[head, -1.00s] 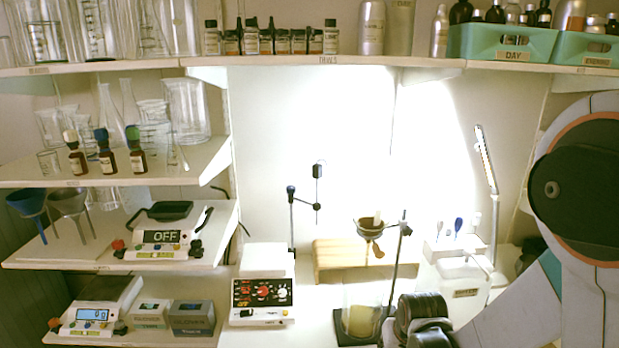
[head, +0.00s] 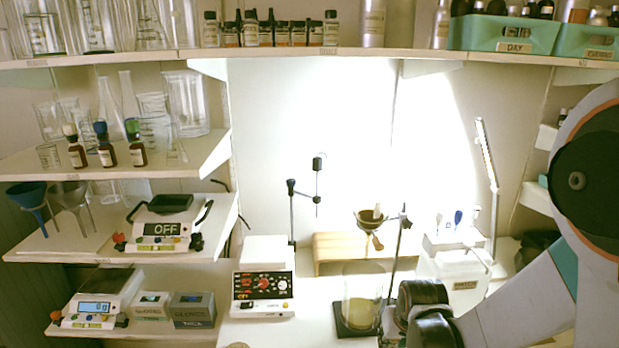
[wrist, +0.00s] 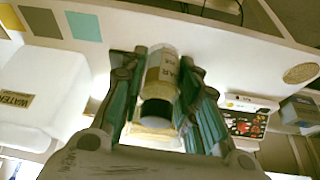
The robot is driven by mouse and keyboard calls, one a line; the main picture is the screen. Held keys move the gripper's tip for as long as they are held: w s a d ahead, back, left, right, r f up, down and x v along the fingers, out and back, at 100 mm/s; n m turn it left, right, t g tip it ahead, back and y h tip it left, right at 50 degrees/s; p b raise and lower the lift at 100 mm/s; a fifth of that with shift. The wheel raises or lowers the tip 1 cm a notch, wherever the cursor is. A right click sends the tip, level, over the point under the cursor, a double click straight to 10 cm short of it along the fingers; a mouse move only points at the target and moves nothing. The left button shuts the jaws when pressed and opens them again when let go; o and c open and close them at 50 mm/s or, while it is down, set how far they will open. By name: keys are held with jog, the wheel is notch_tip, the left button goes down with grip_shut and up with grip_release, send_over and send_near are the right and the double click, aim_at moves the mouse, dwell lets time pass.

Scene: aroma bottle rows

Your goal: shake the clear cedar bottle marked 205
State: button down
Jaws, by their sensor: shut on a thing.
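In the wrist view my gripper (wrist: 161,70) is shut on a clear bottle (wrist: 160,105) with a dark cap. The bottle sits between the two teal-lined fingers, its cap end toward the wrist. Its pale label (wrist: 162,75) shows letters ending in "AR"; the rest, including any number, is too small or turned to read. In the head view only my arm shows at the lower right; the gripper and bottle are out of frame there.
The head view shows a hotplate stirrer (head: 263,292), a ring stand with funnel (head: 370,219) over a glass vessel (head: 361,300), and a wooden stand (head: 335,250). Shelves at left hold balances and glassware. Small bottles line the top shelf (head: 330,52). A round disc (wrist: 301,73) lies on the bench.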

jog(key=r, duration=0.4)
jog(key=shift+s, duration=0.2)
jog(key=shift+s+f+x, duration=0.1)
jog(key=shift+s+x, duration=0.1)
jog(key=shift+x, duration=0.7)
jog(key=shift+s+f+x, duration=0.1)
jog(key=shift+s+x, duration=0.1)
jog(key=shift+x, duration=0.65)
jog(key=shift+s+f+x, duration=0.1)
jog(key=shift+s+x, duration=0.1)
jog(key=shift+x, duration=0.7)
jog(key=shift+s+r, duration=0.2)
jog(key=shift+s, duration=0.1)
jog(key=shift+w, duration=0.15)
